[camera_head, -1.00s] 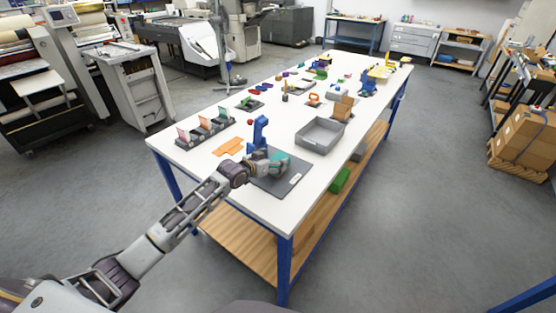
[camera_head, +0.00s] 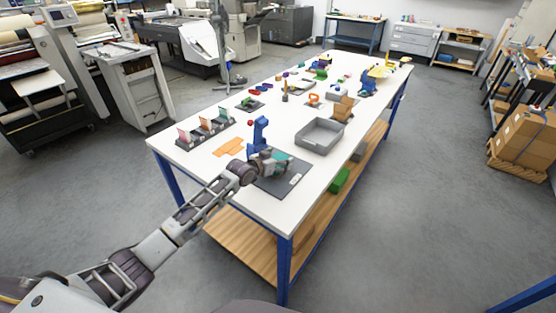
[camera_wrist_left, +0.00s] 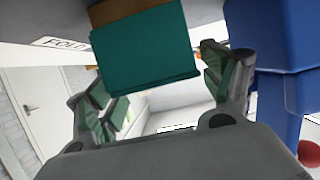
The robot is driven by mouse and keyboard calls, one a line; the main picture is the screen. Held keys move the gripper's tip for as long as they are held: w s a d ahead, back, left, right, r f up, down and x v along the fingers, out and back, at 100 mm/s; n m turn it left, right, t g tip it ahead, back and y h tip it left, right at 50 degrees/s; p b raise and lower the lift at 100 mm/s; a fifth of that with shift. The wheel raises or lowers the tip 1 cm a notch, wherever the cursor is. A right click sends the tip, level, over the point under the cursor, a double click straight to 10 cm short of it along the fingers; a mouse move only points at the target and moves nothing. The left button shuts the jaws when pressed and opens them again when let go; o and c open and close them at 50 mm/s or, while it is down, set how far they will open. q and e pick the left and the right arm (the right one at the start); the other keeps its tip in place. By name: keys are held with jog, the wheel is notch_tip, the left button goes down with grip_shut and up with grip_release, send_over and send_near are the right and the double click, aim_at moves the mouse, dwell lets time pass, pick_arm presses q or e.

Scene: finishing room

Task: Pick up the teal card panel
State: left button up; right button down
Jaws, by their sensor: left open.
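The teal card panel (camera_head: 281,155) lies on the dark grey mat (camera_head: 276,187) at the near end of the white table, partly hidden by my left gripper. In the left wrist view the teal panel (camera_wrist_left: 147,58) fills the upper middle, with a brown strip along its top edge. My left gripper (camera_head: 272,164) is low over the mat beside the panel. In the wrist view its fingers (camera_wrist_left: 154,78) are spread, one on each side of the panel, with gaps showing. My right gripper is not in view.
A blue upright device (camera_head: 260,130) stands just behind the gripper and shows close at right in the wrist view (camera_wrist_left: 285,40). A grey tray (camera_head: 319,137) is to the right. An orange piece (camera_head: 229,147) and a rack of cards (camera_head: 203,130) are to the left.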

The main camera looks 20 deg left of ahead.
pick_arm(q)
jog(key=shift+x, duration=0.85)
jog(key=shift+c, duration=0.5)
jog(key=c, duration=0.7)
jog(key=shift+c, duration=0.2)
